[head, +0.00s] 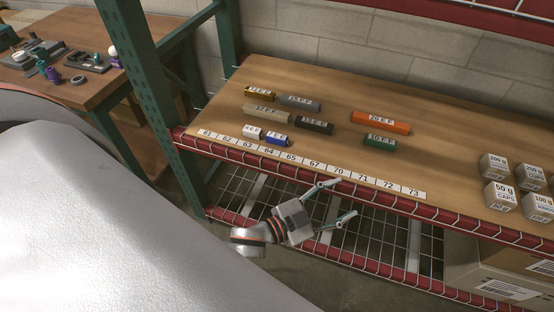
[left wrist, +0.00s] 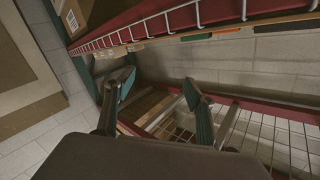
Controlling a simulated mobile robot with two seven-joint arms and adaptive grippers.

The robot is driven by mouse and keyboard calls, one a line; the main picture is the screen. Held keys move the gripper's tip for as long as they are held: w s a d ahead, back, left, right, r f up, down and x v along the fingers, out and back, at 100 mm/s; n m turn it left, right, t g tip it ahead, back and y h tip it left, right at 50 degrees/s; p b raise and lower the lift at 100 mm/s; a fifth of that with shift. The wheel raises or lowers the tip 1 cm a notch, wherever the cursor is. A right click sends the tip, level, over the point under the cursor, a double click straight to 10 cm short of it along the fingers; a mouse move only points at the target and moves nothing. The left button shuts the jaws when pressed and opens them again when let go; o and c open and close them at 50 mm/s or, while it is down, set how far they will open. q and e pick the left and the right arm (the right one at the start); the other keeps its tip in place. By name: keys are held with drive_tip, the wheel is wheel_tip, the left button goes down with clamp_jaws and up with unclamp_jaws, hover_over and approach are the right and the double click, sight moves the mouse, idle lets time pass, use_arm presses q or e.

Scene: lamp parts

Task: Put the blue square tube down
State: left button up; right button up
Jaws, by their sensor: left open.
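The blue square tube (head: 276,138) is a short bar with a white label on its face. In the head view it lies on the wooden shelf top (head: 330,150), behind the row of number labels and just right of a short white tube (head: 252,132). My left gripper (head: 344,198) is open, with nothing between its fingers. It is in front of the shelf's red front edge, to the right of the blue tube and apart from it. Its two fingers also show spread in the left wrist view (left wrist: 160,86). My right gripper is not in view.
Several other labelled bars lie nearby, among them an orange one (head: 381,122) and a green one (head: 379,142). White weight boxes (head: 500,194) stand at the right. A red front rail (head: 300,171) and a lower wire shelf (head: 385,245) are close to my gripper. A green post (head: 150,90) stands left.

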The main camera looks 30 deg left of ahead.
use_arm(q)
drive_tip(key=s+a+f+n+g+y, duration=0.2)
drive_tip(key=s+a+f+n, duration=0.1)
drive_tip(key=s+a+f, duration=0.2)
drive_tip(key=s+a+f+n+g+y, duration=0.2)
drive_tip(key=s+a+f, duration=0.3)
drive_tip(key=s+f, duration=0.3)
wheel_tip(320, 180, down, 2)
drive_tip(key=shift+s+a+f+n+y, duration=0.15)
drive_tip(key=shift+s+n+y, duration=0.3)
drive_tip(key=shift+y, duration=0.35)
